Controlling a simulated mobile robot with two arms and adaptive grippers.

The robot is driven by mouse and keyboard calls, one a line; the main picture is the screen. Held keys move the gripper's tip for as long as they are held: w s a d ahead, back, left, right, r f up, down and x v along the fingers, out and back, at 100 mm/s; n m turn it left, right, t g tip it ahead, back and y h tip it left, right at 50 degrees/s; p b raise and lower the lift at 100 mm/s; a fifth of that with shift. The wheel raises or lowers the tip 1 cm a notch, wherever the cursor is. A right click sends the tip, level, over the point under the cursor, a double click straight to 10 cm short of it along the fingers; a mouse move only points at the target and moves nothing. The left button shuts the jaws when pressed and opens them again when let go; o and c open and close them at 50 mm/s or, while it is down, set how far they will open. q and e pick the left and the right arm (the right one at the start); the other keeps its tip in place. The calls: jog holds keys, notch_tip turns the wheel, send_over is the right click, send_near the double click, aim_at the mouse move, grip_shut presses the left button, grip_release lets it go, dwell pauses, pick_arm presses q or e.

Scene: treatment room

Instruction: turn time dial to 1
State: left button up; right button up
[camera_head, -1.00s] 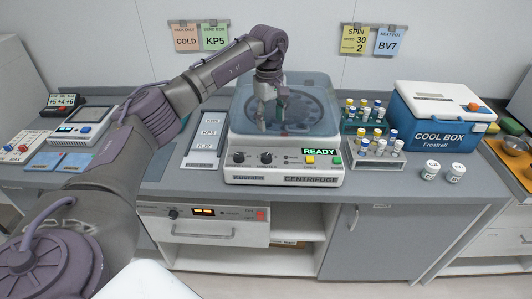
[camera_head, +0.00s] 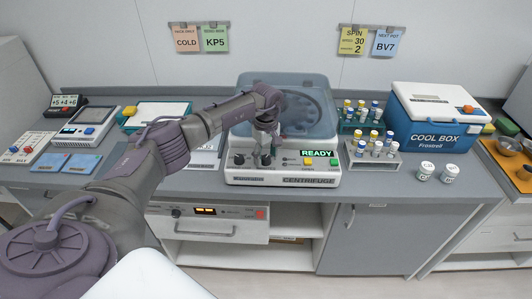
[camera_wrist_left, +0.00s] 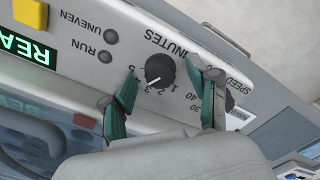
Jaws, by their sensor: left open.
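My left gripper (camera_head: 266,155) is open at the front panel. In the left wrist view its green-padded fingers (camera_wrist_left: 162,80) stand on either side of the dial, with visible gaps. The gripper mostly hides this dial in the head view. My right gripper is not seen.
The speed dial (camera_head: 238,160) sits close beside the time dial; it is partly behind a finger in the wrist view. Yellow (camera_head: 308,161) and green buttons are to the right. Vial racks (camera_head: 372,160) and the cool box (camera_head: 435,120) stand farther right.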

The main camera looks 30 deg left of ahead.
pick_arm(q)
grip_shut()
dwell(0.4)
jog(key=shift+f, duration=0.1)
jog(key=n+b, duration=0.2)
jog(key=n, duration=0.1)
jog(key=n+b, duration=0.2)
jog(key=n, duration=0.7)
jog(key=shift+b, duration=0.4)
jog(key=n, duration=0.5)
jog(key=shift+n, duration=0.4)
